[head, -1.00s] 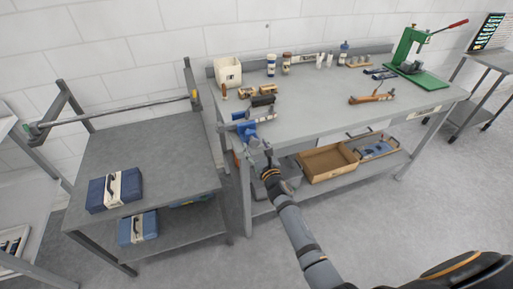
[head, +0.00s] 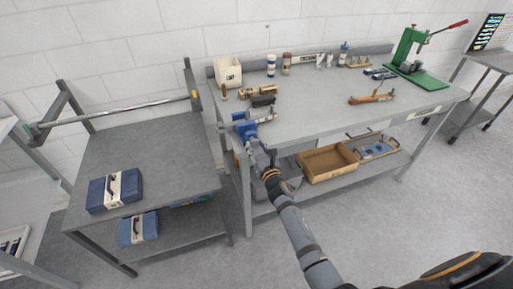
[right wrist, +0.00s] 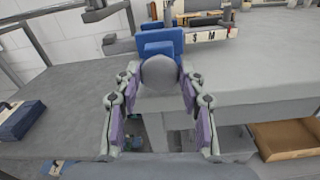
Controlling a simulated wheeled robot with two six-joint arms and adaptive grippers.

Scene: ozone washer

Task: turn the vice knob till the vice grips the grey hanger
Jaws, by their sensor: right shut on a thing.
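The blue vice (head: 245,129) sits at the left front corner of the workbench; it also shows in the right wrist view (right wrist: 165,43). Its round grey knob (right wrist: 160,75) faces my right wrist camera. My right gripper (head: 253,146) is shut on the knob, with one finger on each side in the wrist view. A grey bar-like piece (head: 228,126), which looks like the grey hanger, lies at the vice's jaws; it also shows in the wrist view (right wrist: 119,46). I cannot tell whether the jaws touch it. My left gripper is not in view.
The grey workbench (head: 320,118) carries a white bin (head: 228,72), bottles, small tools and a green press (head: 412,55). A wooden tray (head: 326,163) sits on its lower shelf. A lower table (head: 150,150) with a blue case (head: 115,190) stands at left.

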